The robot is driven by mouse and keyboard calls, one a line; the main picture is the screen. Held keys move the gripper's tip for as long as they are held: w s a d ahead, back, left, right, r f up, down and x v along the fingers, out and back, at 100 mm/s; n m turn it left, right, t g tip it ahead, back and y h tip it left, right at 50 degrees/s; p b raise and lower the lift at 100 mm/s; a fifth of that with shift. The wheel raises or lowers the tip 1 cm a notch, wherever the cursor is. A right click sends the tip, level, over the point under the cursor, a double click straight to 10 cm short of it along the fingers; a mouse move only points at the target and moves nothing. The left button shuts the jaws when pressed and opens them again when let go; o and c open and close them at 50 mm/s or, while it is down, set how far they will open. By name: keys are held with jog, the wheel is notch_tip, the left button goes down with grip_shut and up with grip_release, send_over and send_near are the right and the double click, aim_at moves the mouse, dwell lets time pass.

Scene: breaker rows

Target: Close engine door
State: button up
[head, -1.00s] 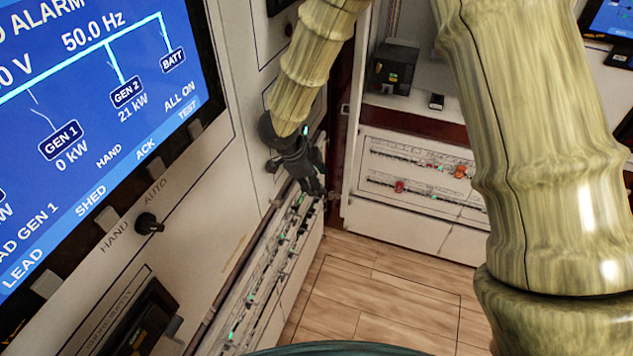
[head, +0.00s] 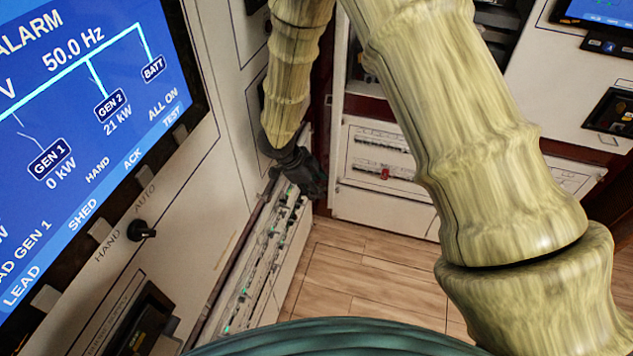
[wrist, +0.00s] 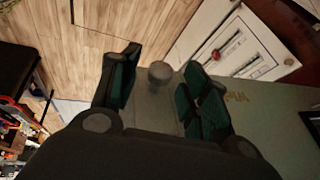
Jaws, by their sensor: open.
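My gripper (head: 303,172) is at the end of the arm, low beside the left cabinet wall, just above a row of breakers (head: 262,262). In the wrist view its two dark green fingers (wrist: 160,64) are apart. A round grey knob (wrist: 160,73) shows between them, on a grey panel (wrist: 262,92) with faint yellowish lettering. I cannot tell whether the fingers touch the knob. No readable label marks the engine door, and I cannot tell whether this panel is part of it. The head view hides the knob behind my gripper and arm.
A large blue screen (head: 75,110) and a hand/auto switch (head: 142,230) are on the left wall. A white breaker panel (head: 372,205) with a red handle (head: 385,174) stands at the back. The wooden floor (head: 350,262) between is clear. My arm covers much of the right side.

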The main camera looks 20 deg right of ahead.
jog(key=shift+d+f, duration=0.1)
jog(key=shift+c, duration=0.5)
grip_shut()
